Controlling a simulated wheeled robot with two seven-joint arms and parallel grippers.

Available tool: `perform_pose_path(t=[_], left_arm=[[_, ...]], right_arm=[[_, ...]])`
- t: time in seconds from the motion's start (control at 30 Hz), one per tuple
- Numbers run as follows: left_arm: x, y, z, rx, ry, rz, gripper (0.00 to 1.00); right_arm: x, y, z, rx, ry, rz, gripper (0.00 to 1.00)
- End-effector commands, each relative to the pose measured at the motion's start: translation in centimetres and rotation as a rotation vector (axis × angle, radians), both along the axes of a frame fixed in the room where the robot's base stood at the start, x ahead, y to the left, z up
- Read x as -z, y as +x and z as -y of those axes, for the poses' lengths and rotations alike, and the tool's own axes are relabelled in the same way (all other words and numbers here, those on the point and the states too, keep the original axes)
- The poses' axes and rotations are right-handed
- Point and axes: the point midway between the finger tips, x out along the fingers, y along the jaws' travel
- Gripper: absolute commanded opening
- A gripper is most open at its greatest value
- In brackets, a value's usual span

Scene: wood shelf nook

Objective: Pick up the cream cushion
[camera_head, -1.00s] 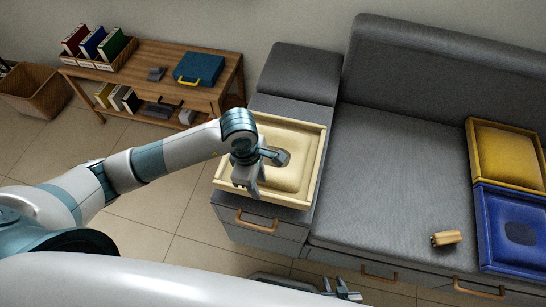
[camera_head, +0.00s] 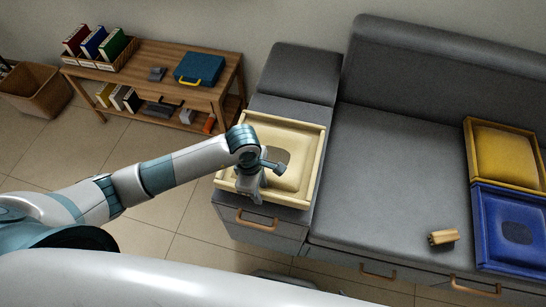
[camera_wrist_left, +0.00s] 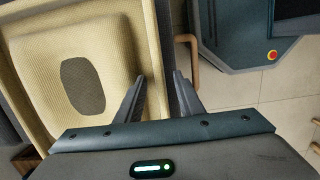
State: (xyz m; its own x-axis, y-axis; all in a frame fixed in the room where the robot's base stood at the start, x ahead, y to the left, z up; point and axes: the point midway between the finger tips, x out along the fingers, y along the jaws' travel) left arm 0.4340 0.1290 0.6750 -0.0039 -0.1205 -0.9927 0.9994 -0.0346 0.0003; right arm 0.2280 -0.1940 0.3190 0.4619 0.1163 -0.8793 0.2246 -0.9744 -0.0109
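The cream cushion (camera_head: 299,177), with a dark grey oval patch, lies in a cream tray (camera_head: 318,150) on the grey cabinet at the left end of the sofa. My left gripper (camera_head: 251,197) is over the tray's front left part. In the left wrist view, my left gripper's fingers (camera_wrist_left: 158,78) are apart at the tray's edge, beside the cushion (camera_wrist_left: 110,52). Nothing is visibly held; whether the fingers touch the rim I cannot tell. My right gripper is not in view.
A yellow cushion (camera_head: 506,155) and a blue cushion (camera_head: 517,233) lie in trays at the sofa's right. A small tan object (camera_head: 443,238) lies on the seat's front. A wooden shelf (camera_head: 150,62) with books stands at back left. The seat's middle is clear.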

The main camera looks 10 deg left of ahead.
Motion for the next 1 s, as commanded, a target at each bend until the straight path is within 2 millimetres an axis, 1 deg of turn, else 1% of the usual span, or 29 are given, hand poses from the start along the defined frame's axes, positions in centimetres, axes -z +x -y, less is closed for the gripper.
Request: perform_pose_path(t=[0.17,0.2,0.27,0.3,0.33,1.0], left_arm=[[-0.03,0.01,-0.01,0.0,0.0,0.0,0.34],[-0.03,0.01,-0.02,0.0,0.0,0.0,0.3],[-0.03,0.01,-0.02,0.0,0.0,0.0,0.15],[-0.03,0.01,-0.02,0.0,0.0,0.0,0.06],[-0.03,0.0,-0.02,0.0,0.0,0.0,0.0],[-0.05,0.01,-0.03,0.0,0.0,0.0,0.0]], right_arm=[[-0.1,0.27,-0.21,0.0,0.002,0.005,0.31],[-0.11,0.27,-0.24,0.0,0.003,0.004,0.31],[-0.11,0.28,-0.26,0.0,0.004,0.005,0.31],[-0.11,0.27,-0.26,0.0,0.004,0.005,0.31],[-0.11,0.27,-0.27,0.0,0.004,0.005,0.31],[-0.11,0.2,-0.31,0.0,0.004,0.005,0.31]])
